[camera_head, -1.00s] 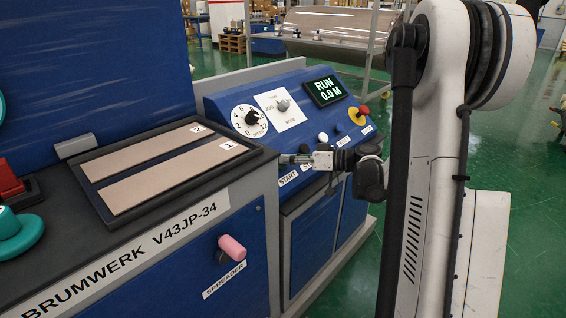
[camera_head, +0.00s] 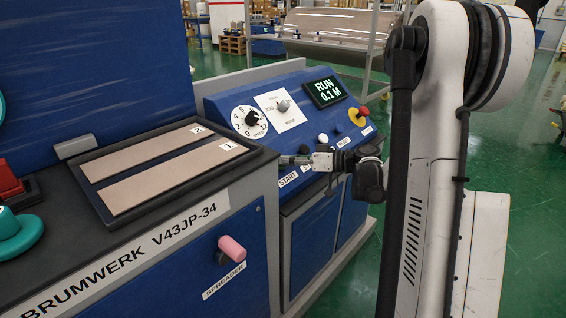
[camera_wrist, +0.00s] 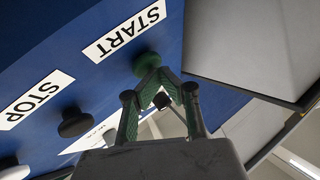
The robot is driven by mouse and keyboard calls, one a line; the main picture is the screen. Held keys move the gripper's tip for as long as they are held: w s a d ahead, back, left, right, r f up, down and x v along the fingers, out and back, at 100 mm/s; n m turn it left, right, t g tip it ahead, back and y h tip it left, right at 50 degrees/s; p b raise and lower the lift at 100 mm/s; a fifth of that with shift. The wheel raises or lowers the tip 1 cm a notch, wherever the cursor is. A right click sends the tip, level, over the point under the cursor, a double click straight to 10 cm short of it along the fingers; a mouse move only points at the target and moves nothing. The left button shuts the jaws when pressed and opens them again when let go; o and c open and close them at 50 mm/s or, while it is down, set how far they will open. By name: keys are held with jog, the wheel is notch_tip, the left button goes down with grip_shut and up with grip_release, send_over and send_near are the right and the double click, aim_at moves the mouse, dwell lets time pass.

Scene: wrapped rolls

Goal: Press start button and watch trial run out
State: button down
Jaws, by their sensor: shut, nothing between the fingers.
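The green start button (camera_wrist: 147,62) sits on the blue sloping panel beside the START label (camera_wrist: 124,31) in the wrist view. My gripper (camera_wrist: 158,74) is shut and empty, its fingertips at the button and partly covering it. I cannot tell whether they touch it. In the head view my gripper (camera_head: 284,160) is at the panel's lower left, above the START label (camera_head: 288,180), and the start button is hidden there. The display (camera_head: 325,91) reads RUN 0.1 M.
A black button (camera_wrist: 74,123) is by the STOP label (camera_wrist: 34,100). The panel also has a numbered dial (camera_head: 249,121), a mode selector (camera_head: 283,105) and a red mushroom button on yellow (camera_head: 362,111). A pink-knobbed spreader lever (camera_head: 231,248) sticks out of the machine front.

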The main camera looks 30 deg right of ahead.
jog(key=shift+s+d+r+p, duration=0.25)
jog(key=shift+s+r+p, duration=0.2)
jog(key=shift+s+r, duration=0.35)
jog(key=shift+r, duration=0.15)
jog(key=s+r+p, duration=0.1)
jog(key=r, duration=0.1)
jog(key=s+d+r+p, duration=0.1)
jog(key=shift+s+r, duration=0.35)
jog(key=shift+s, duration=0.05)
jog(key=shift+d, duration=0.1)
dwell(0.6)
